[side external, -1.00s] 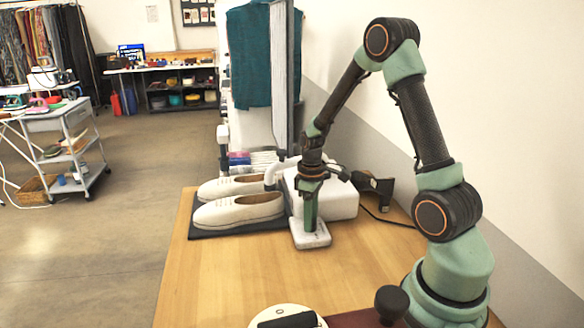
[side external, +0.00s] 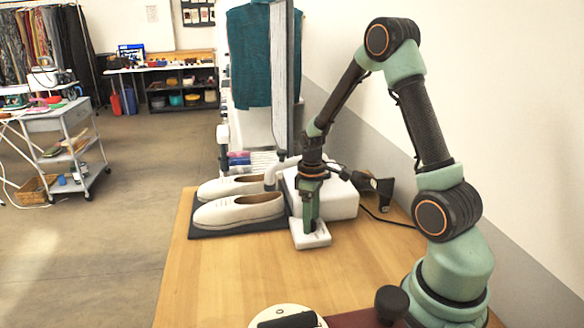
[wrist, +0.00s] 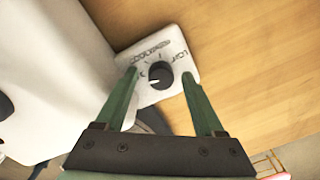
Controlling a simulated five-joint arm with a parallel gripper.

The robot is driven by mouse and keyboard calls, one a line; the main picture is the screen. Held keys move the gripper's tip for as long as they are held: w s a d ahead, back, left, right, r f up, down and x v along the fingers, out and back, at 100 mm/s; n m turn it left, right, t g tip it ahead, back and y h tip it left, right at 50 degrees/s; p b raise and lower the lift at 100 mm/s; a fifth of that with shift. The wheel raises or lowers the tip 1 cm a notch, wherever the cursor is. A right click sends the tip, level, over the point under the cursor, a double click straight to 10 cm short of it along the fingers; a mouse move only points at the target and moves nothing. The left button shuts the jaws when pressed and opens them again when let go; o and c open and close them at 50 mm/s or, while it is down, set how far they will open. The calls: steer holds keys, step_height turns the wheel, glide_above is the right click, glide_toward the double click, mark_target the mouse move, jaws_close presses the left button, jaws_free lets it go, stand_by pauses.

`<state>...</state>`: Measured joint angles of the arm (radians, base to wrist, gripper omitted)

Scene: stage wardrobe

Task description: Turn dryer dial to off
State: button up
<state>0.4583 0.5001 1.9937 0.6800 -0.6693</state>
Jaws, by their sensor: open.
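The dryer is a white box (side external: 339,203) on the wooden table, with a pale hose running toward a pair of white shoes (side external: 238,209). Its low white control panel (side external: 312,239) sticks out at the front and also shows in the wrist view (wrist: 184,57). A round black dial (wrist: 160,75) sits on the panel, with a light pointer mark and printed marks around it. My gripper (wrist: 158,72) is open, pointing down over the panel, with one green finger on each side of the dial. Gaps show between dial and fingers. In the side view my gripper (side external: 311,228) hides the dial.
The shoes stand on a dark mat (side external: 215,233) left of the dryer. A black device (side external: 374,185) with a cable lies behind it. A white round plate with a dark roller (side external: 287,321) is at the table's front. The table's middle (side external: 225,278) is clear.

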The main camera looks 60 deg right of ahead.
step_height(320, 180, up, 12)
steer(key=shift+w, duration=0.15)
stand_by(0.3)
steer(key=s+a+r+m+t, duration=0.1)
steer(key=s+a+r+t, duration=0.2)
steer(key=a, duration=0.5)
steer(key=s+a+r+m+t, duration=0.1)
steer(key=s+a+r+t, duration=0.1)
steer(key=a+r, duration=0.4)
steer(key=shift+s+a+t, duration=0.4)
steer(key=shift+a+t, duration=0.1)
steer(key=shift+a, duration=0.9)
steer(key=shift+r, duration=0.1)
